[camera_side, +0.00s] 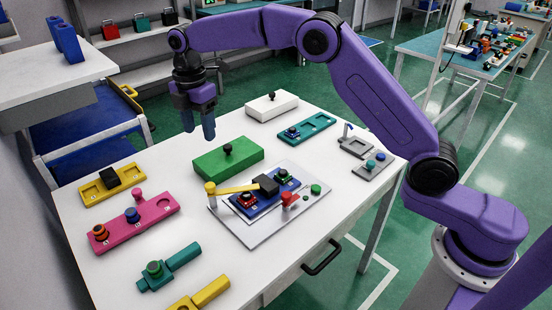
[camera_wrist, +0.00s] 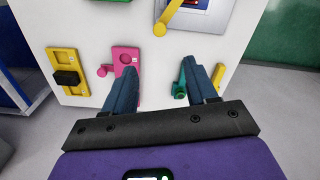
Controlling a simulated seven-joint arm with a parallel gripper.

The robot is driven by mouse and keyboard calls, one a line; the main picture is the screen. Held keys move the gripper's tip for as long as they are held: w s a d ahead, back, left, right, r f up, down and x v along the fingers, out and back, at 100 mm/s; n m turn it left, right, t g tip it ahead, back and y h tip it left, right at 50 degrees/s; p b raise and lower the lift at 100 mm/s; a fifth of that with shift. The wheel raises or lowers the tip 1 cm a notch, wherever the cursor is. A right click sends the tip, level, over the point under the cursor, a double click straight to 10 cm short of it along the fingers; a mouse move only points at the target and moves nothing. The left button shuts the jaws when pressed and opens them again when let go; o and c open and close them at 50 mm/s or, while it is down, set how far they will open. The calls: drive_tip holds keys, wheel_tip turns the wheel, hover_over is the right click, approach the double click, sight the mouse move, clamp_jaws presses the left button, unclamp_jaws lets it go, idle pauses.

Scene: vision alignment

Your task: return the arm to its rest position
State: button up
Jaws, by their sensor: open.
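My gripper (camera_side: 199,130) hangs above the far left part of the white table (camera_side: 105,265), fingers pointing down. It is open and holds nothing. In the wrist view my gripper (camera_wrist: 165,85) shows two blue fingers spread apart, with table and floor behind them. My arm arches from the right side of the side view over the table to the gripper. The gripper is clear of the green block (camera_side: 228,163) with a black knob.
On the table are a yellow tray (camera_side: 92,195), a pink tray (camera_side: 108,237), a green handled part (camera_side: 183,257), a grey plate (camera_side: 235,232) bearing a blue board, a white block (camera_side: 258,108) and a teal tray (camera_side: 322,124).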

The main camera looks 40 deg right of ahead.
drive_tip(key=s+d+r+m, duration=0.2)
drive_tip(key=s, duration=0.8)
drive_tip(key=s+d+r+m, duration=0.1)
drive_tip(key=s+m, duration=0.1)
drive_tip(key=s, duration=0.8)
drive_tip(key=s+d+f+m, duration=0.2)
drive_tip(key=s+d, duration=0.5)
drive_tip(key=s, duration=0.3)
drive_tip(key=s+d+f+m, duration=0.2)
drive_tip(key=s+d, duration=0.5)
drive_tip(key=s, duration=0.4)
drive_tip(key=shift+s+m, duration=0.3)
drive_tip(key=shift+d, duration=0.1)
